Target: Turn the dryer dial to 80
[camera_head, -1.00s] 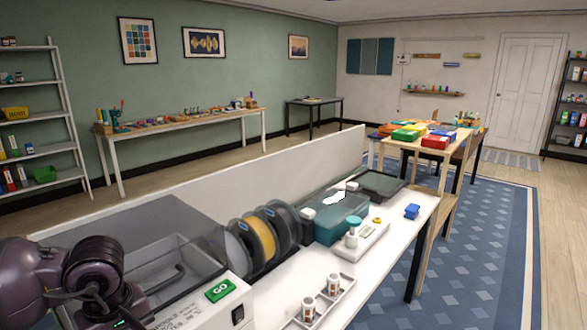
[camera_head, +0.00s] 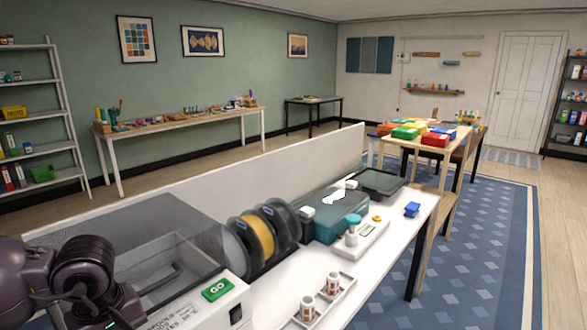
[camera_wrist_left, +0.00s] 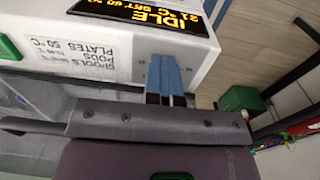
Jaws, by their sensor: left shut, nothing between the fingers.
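The dryer (camera_head: 232,300) is a white box with a clear grey lid, at the lower left of the head view. In the left wrist view its front (camera_wrist_left: 110,35) shows a lit display (camera_wrist_left: 150,12) reading IDLE, 21 °C and a set value too cut off to read surely. A printed label (camera_wrist_left: 100,45) lists spools, pods and plates with temperatures. My left gripper (camera_wrist_left: 164,60) is shut and empty, its blue fingertips over the white front beside the label. I cannot tell whether they touch it. The dial is not visible. My right gripper is out of view.
A green GO button (camera_head: 217,289) is on the dryer's top. Filament spools (camera_head: 262,236), a teal box (camera_head: 335,222) and a tray with two small jars (camera_head: 325,302) stand to the right on the white bench (camera_head: 385,250). A low partition (camera_head: 300,175) runs behind.

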